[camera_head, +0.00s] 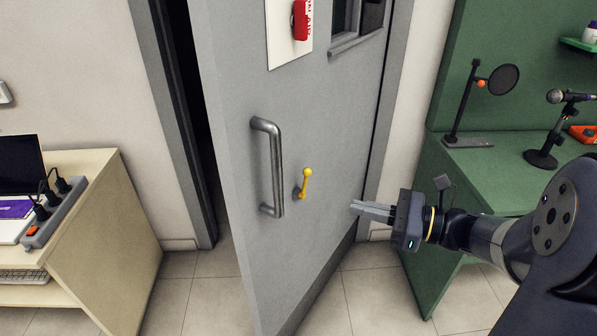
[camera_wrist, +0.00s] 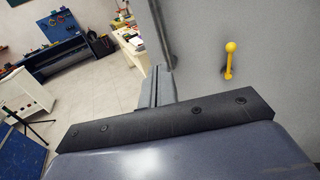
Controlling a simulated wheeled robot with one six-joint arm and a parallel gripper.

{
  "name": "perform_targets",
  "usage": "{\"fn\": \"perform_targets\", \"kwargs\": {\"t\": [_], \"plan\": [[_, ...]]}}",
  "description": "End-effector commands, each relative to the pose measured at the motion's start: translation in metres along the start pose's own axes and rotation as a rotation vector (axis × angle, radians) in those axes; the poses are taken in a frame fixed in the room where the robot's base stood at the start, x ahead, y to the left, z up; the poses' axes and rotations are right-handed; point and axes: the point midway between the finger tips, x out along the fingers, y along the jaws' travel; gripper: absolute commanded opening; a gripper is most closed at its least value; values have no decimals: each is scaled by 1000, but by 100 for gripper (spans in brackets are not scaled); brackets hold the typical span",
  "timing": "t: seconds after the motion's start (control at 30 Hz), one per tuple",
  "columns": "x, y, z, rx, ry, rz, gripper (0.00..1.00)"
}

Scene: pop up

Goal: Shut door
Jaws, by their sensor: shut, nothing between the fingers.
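The grey door (camera_head: 325,160) stands partly open toward me in the head view. A dark gap shows between its left edge and the door frame (camera_head: 188,150). A metal pull handle (camera_head: 277,165) and a small yellow lever (camera_head: 305,184) sit on its face. My gripper (camera_head: 353,208) is shut and empty, pointing left at the door's lower right part, to the right of the yellow lever. I cannot tell whether the fingertips touch the door. In the wrist view the fingers (camera_wrist: 156,90) are together, with the door (camera_wrist: 275,65) and yellow lever (camera_wrist: 230,58) to their right.
A wooden desk (camera_head: 125,240) with a laptop and power strip stands at left. A green desk (camera_head: 485,175) with microphones stands at right, close to my arm. Tiled floor (camera_head: 375,290) is clear in front. The wrist view shows a workbench (camera_wrist: 65,55) far off.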

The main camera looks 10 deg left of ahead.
Motion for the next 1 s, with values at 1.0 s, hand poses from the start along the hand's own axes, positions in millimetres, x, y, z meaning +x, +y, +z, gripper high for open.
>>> {"fn": "perform_targets", "kwargs": {"t": [1.0], "plan": [[132,-5,10,26,-30,-6,0]]}}
